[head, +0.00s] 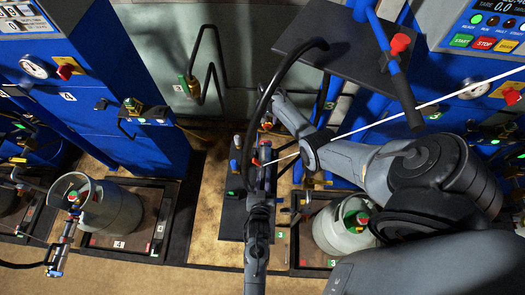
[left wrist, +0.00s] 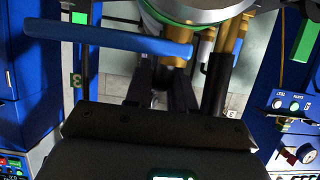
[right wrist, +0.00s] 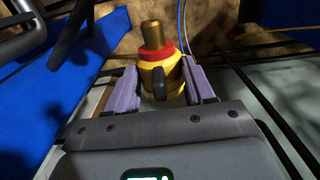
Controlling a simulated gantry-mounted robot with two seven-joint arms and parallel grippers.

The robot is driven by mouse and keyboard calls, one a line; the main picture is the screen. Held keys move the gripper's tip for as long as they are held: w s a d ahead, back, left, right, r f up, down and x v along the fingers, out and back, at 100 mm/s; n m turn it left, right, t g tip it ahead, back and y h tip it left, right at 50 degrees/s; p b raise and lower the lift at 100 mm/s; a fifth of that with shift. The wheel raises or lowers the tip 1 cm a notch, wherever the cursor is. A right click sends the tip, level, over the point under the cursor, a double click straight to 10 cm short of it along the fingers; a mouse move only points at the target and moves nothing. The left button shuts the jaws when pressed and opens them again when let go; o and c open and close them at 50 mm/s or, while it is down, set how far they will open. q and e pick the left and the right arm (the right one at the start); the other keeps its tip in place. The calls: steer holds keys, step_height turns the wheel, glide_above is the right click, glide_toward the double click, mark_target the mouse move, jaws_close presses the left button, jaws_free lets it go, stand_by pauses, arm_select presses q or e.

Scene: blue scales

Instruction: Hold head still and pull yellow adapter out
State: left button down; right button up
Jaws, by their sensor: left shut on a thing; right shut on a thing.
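The yellow adapter (right wrist: 161,75) has a red collar, a brass top and a dark lever on its front in the right wrist view. My right gripper (right wrist: 163,86) is shut around its sides, with a purple-padded finger on each side. My left gripper (left wrist: 162,82) has its dark fingers below a rounded grey head (left wrist: 185,10) with brass fittings (left wrist: 178,52). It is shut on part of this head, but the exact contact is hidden. In the head view, both grippers meet near the centre, and my arms and hoses largely hide the adapter.
Grey gas cylinders stand on scale platforms at left (head: 110,208) and right (head: 342,228). A blue handle (left wrist: 110,38) crosses close in front of the left fingers. A dark shelf (head: 345,55) and black hose (head: 270,85) crowd the centre. Blue cabinets (head: 140,140) line the back.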

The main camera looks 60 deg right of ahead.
steer(key=shift+r, duration=5)
arm_select(q)
steer(key=c, duration=0.9)
jaws_free()
steer(key=shift+v, duration=6.05)
steer(key=shift+w+d, duration=0.1)
steer(key=shift+d, duration=0.05)
